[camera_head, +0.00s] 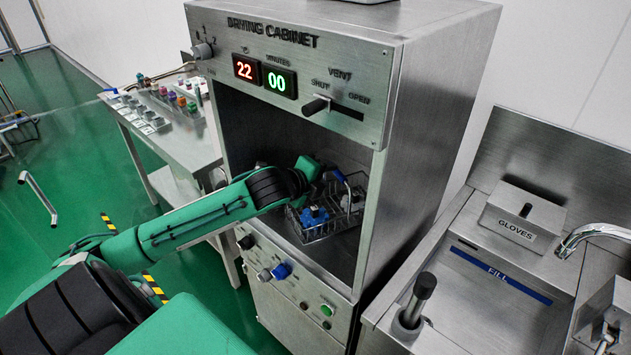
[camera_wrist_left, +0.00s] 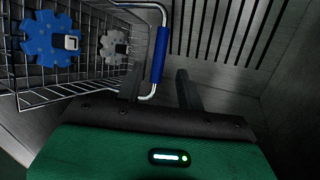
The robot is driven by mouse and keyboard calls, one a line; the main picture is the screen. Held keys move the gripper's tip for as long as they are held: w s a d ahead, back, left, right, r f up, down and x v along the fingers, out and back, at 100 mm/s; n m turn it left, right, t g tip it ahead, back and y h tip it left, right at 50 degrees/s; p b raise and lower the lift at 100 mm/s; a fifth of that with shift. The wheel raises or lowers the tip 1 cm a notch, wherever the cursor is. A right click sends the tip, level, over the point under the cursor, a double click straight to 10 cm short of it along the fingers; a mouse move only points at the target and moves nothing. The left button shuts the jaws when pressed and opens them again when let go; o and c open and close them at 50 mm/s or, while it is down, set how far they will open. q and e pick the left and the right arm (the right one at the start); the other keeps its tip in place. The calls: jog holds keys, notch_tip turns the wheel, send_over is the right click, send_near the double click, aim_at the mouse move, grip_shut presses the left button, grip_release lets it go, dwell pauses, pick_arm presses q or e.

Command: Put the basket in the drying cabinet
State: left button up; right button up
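The wire basket (camera_head: 322,231) is inside the open chamber of the drying cabinet (camera_head: 432,110), near its front opening. It holds blue and grey gear-like parts and looks upright. It also shows in the left wrist view (camera_wrist_left: 85,90), at the left, with its blue-gripped handle (camera_wrist_left: 160,55). My left gripper (camera_head: 335,175) reaches into the chamber at the handle. In the left wrist view its two fingers (camera_wrist_left: 158,88) are apart, with the handle between them in the picture and a gap on its right. I cannot tell whether they touch it. My right gripper is out of view.
The chamber's side walls and top panel with the vent lever (camera_head: 316,105) surround my left arm closely. A steel sink unit (camera_head: 490,285) with a gloves box (camera_head: 522,215) stands at the right. A side table (camera_head: 180,140) with small coloured items stands at the left.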

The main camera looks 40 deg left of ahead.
pick_arm(q)
jog(key=shift+v, duration=2)
